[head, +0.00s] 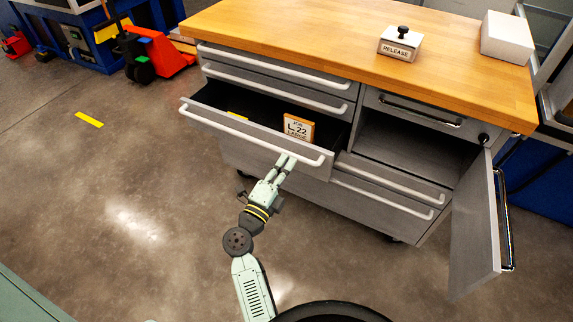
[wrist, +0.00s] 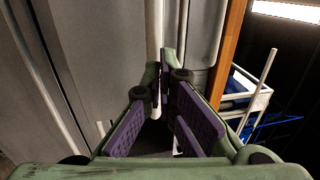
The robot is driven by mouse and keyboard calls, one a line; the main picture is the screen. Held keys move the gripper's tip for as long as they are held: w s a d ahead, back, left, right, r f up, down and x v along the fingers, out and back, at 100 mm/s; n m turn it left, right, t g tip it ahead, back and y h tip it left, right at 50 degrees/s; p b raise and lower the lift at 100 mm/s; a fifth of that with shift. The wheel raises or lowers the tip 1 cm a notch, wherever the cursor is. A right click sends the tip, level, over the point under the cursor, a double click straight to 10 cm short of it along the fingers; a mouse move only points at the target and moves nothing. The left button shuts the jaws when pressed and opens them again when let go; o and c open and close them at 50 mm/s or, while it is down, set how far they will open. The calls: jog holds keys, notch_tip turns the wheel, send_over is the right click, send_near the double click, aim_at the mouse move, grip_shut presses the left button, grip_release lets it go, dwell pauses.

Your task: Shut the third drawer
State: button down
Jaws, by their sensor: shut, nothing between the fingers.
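The third drawer (head: 225,133) down in the left stack of the grey cabinet stands pulled out in the head view. A long pale handle (head: 225,124) runs across its front. My gripper (head: 288,158) is shut and empty, at the right part of that handle; whether it touches is unclear. In the wrist view my shut gripper (wrist: 168,68) has its tips close to a pale upright bar (wrist: 155,25), which looks like the handle.
Two shut drawers lie above. To the right, a cabinet door (head: 475,225) hangs open beside an empty compartment. On the wooden worktop (head: 280,35) are a RELEASE button box (head: 400,44) and a white box (head: 507,38).

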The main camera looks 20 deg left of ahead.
aim_at(313, 125)
jog(key=f+x, duration=0.1)
jog(key=x, duration=0.4)
jog(key=f+p+x, duration=0.1)
jog(key=x, duration=0.3)
jog(key=f+p+x, duration=0.1)
jog(key=x, duration=0.4)
jog(key=shift+w+d+r, duration=0.15)
jog(key=shift+w+r, duration=0.05)
jog(key=shift+w, duration=0.4)
jog(key=shift+r, duration=0.1)
jog(key=shift+d, duration=0.1)
